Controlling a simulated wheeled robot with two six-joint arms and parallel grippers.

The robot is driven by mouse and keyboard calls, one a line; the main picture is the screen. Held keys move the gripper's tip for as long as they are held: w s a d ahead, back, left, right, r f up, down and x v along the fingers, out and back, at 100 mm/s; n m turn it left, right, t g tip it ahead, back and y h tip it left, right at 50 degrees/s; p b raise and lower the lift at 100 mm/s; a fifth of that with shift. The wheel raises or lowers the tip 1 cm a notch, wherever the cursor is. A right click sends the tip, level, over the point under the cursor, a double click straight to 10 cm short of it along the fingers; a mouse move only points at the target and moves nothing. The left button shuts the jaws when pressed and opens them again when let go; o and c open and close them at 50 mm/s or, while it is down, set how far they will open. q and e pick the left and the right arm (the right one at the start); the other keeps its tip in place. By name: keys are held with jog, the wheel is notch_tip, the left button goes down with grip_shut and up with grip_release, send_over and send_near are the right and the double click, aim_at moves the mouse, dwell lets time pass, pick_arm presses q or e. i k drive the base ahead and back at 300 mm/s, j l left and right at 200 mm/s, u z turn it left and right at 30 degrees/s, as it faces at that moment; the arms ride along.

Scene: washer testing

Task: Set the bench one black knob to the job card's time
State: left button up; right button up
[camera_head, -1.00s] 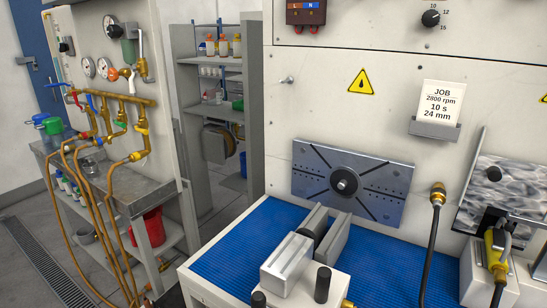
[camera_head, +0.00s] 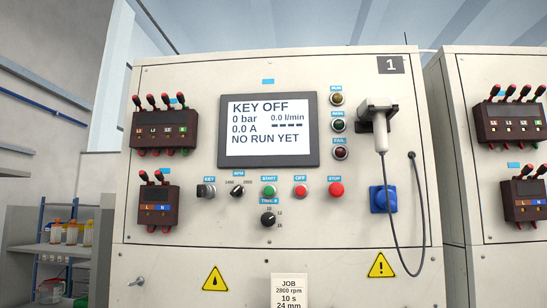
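The black time knob (camera_head: 268,219) sits low in the middle of the bench one panel, under a blue "TIME" label. The marks 10, 12 and 15 stand around it, with 10 at the top. Its pointer is too small to read surely. The job card (camera_head: 289,290) is at the bottom edge and reads 2800 rpm, 10 s, 24 mm; its lower part is cut off. The screen (camera_head: 268,130) reads KEY OFF, 0 bar, 0.0 A, NO RUN YET. Neither of my grippers is in view.
A black rpm knob (camera_head: 237,191), key switch (camera_head: 206,191), green start button (camera_head: 268,191) and red stop button (camera_head: 336,190) stand close above. A handheld probe (camera_head: 379,125) hangs at right with its cable looping down. Switch blocks (camera_head: 164,130) flank the screen's left.

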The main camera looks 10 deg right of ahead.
aim_at(268, 220)
jog(key=k+z, duration=0.2)
jog(key=z, duration=0.3)
jog(key=k+z, duration=0.2)
jog(key=z, duration=0.25)
jog(key=k+l+z, duration=0.15)
jog(key=z, duration=0.35)
